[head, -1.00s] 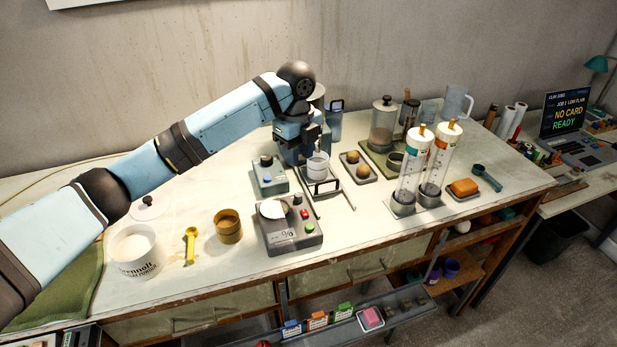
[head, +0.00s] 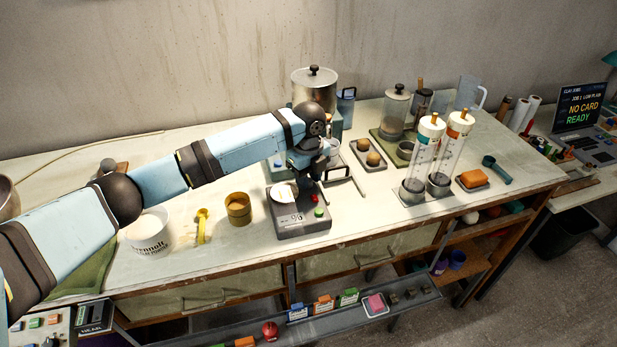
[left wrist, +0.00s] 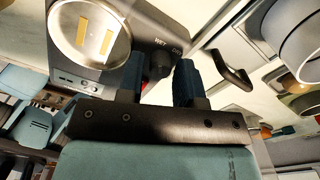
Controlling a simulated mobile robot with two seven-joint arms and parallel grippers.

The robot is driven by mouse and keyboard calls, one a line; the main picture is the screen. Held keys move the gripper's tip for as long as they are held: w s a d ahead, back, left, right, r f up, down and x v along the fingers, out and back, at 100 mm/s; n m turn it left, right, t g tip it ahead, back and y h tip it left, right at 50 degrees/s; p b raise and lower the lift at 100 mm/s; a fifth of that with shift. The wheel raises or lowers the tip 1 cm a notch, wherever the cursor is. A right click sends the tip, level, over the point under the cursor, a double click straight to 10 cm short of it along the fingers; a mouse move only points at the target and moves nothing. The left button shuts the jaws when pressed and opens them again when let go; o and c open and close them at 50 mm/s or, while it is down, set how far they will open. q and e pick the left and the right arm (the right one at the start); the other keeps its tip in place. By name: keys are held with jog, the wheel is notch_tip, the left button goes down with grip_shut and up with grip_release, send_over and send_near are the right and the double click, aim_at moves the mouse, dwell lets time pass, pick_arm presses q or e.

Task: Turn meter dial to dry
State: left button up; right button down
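The grey meter (head: 303,223) stands near the front of the bench, with a round pale plate, a % display and a green button. In the left wrist view its metal plate (left wrist: 90,30) and WET and DRY labels show. A dark dial (left wrist: 159,66) is below the labels, between the fingertips in the picture; its pointer cannot be made out. My left gripper (head: 312,180) is over the meter's back right part, pointing down. Its two fingers (left wrist: 157,75) are apart. Contact with the dial cannot be told. My right gripper is not in view.
A wire stand with a white cup (head: 330,150) is close behind the gripper. Two glass cylinders (head: 425,155) stand to the right. A brass cup (head: 238,208), yellow scoop (head: 202,226) and white tub (head: 149,232) are left of the meter. A tool rail (head: 365,308) runs below the front edge.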

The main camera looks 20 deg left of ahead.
pick_arm(q)
jog(key=shift+f, duration=0.2)
grip_shut()
